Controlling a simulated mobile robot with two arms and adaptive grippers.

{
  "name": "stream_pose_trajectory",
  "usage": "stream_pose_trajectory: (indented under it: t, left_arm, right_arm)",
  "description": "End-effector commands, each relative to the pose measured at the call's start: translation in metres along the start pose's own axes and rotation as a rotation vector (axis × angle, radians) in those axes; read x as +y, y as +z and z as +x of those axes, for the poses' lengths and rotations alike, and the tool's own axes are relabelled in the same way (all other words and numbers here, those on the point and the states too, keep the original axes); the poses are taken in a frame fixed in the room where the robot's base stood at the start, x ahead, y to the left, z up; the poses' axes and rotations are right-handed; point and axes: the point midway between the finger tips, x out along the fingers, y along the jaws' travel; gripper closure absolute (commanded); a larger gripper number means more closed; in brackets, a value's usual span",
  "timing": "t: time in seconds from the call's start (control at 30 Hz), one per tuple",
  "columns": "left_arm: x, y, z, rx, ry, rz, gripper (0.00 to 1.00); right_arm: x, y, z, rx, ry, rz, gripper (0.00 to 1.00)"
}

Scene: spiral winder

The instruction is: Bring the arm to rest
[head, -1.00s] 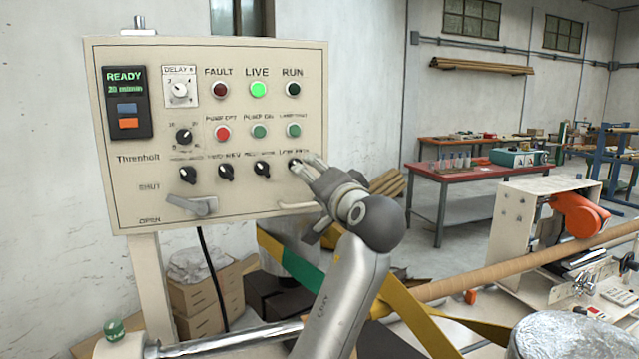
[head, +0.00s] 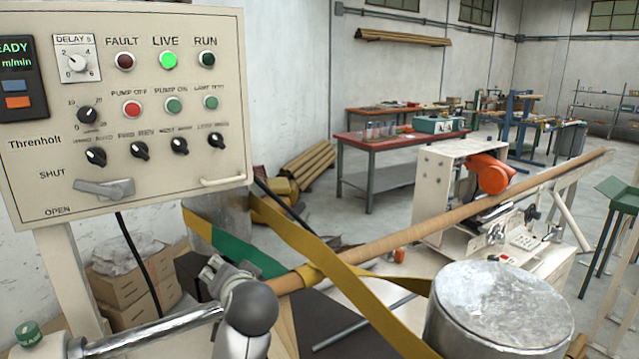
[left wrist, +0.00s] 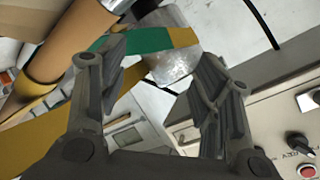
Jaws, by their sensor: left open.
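My left gripper (head: 222,272) is low in the head view, below the control panel (head: 125,110) and close to the near end of the long brown tube. The wrist and the arm hide part of it. In the left wrist view its two fingers (left wrist: 155,95) stand wide apart with nothing between them. Beyond the fingers are a green and yellow strap (left wrist: 145,40) and a grey metal drum (left wrist: 172,65). The panel's edge shows at the lower right of that view. My right gripper is in neither view.
The brown tube (head: 420,231) with yellow strap around it runs from beside my gripper to the far right. A metal-topped drum (head: 497,310) stands at the front right. A shiny rod (head: 150,332) lies at the lower left. A red-topped table (head: 385,146) stands farther back.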

Motion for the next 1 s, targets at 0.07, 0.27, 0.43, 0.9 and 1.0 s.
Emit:
stream_pose_trajectory:
  t: [0.07, 0.27, 0.43, 0.9, 1.0]
  left_arm:
    - [0.027, 0.052, 0.005, -0.055, 0.077, -0.024, 0.41]
    - [0.082, 0.166, -0.01, -0.181, 0.257, -0.089, 0.41]
    - [0.116, 0.255, -0.047, -0.294, 0.396, -0.139, 0.41]
    - [0.149, 0.388, -0.164, -0.525, 0.651, -0.216, 0.41]
    - [0.15, 0.402, -0.184, -0.56, 0.688, -0.224, 0.41]
  right_arm:
    - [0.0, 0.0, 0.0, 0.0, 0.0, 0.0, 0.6]
    - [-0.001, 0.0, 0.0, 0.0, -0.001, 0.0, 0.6]
    - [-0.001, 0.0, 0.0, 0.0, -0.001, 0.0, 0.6]
    - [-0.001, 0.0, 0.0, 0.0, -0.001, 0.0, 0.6]
    - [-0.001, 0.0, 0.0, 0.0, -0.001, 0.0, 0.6]
